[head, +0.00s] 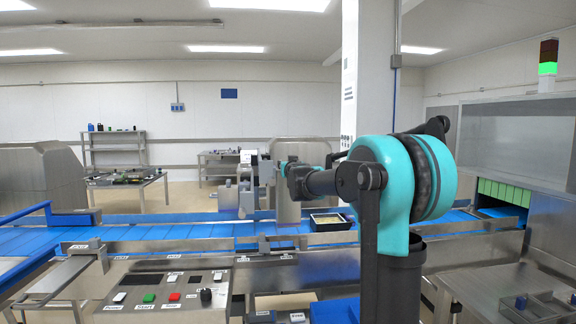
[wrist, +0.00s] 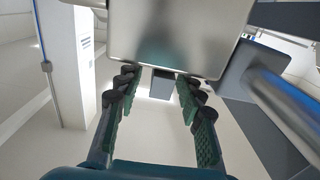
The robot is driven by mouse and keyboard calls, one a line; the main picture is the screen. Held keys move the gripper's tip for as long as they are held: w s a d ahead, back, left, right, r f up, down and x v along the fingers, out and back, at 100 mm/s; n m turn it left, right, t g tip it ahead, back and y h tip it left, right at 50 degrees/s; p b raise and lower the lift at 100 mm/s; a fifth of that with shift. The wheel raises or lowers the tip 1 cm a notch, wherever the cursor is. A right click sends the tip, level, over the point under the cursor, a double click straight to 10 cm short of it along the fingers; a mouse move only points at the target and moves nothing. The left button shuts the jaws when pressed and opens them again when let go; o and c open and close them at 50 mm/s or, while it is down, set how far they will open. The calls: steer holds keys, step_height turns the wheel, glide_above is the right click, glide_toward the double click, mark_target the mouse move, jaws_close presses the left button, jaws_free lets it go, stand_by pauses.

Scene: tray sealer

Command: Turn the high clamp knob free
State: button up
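My gripper (wrist: 159,84) is open in the wrist view, its green-padded fingers spread to either side. A dark grey block (wrist: 162,88) shows between the fingertips, with gaps on both sides. It may be the high clamp knob, but I cannot tell for sure. A brushed metal plate (wrist: 170,38) fills the top of that view, just beyond the fingertips. In the head view my gripper (head: 266,172) is beside a grey clamp assembly (head: 246,172) on a post behind the conveyor. No knob is clearly distinguishable there.
A blue conveyor (head: 190,235) with metal side rails runs across the head view. A black tray (head: 330,217) sits on it. A control panel (head: 160,296) with buttons stands in front. In the wrist view a blue-grey bar (wrist: 285,105) lies right of the fingers.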

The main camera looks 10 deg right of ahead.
steer(key=shift+w, duration=0.35)
jaws_close()
steer(key=shift+d+n+y, duration=0.1)
steer(key=shift+n+y, duration=0.2)
steer(key=shift+y, duration=0.2)
steer(key=n+g+y, duration=0.1)
steer(key=n+y, duration=0.2)
steer(key=y, duration=0.2)
steer(key=shift+n+y, duration=0.4)
steer(key=n+g+y, duration=0.4)
steer(key=y, duration=0.2)
steer(key=shift+n, duration=0.3)
steer(key=shift+g, duration=0.4)
